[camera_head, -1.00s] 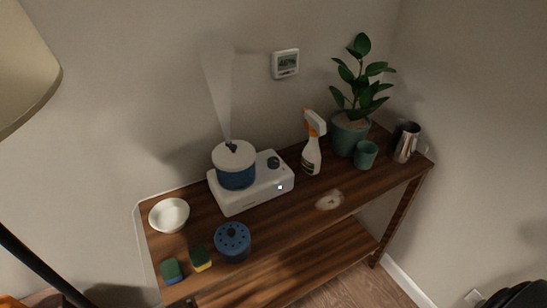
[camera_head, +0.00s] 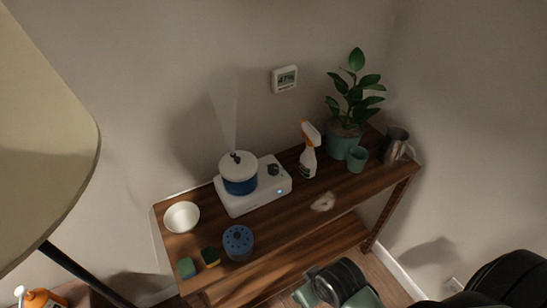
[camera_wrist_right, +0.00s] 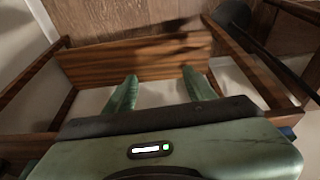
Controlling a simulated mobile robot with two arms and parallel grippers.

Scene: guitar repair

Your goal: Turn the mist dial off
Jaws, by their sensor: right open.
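The white mist unit (camera_head: 232,205) stands on the wooden table, with a blue tank under a white lid (camera_head: 238,168) on its left part. A small dark dial (camera_head: 273,169) sits on top of its right part. A blue light shows on its front. A pale mist plume (camera_head: 229,120) rises from the lid. My right gripper (camera_wrist_right: 160,92) is open and empty in the wrist view, its two green fingers apart. In the head view my right arm shows at the bottom, in front of the table and well away from the dial. My left gripper is not in view.
On the table (camera_head: 290,222) are a white bowl (camera_head: 182,216), two sponges, a blue round perforated piece (camera_head: 238,242), a spray bottle (camera_head: 309,160), a potted plant (camera_head: 345,138), a green cup (camera_head: 357,158) and a metal pitcher (camera_head: 395,145). A lamp (camera_head: 45,130) stands at left.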

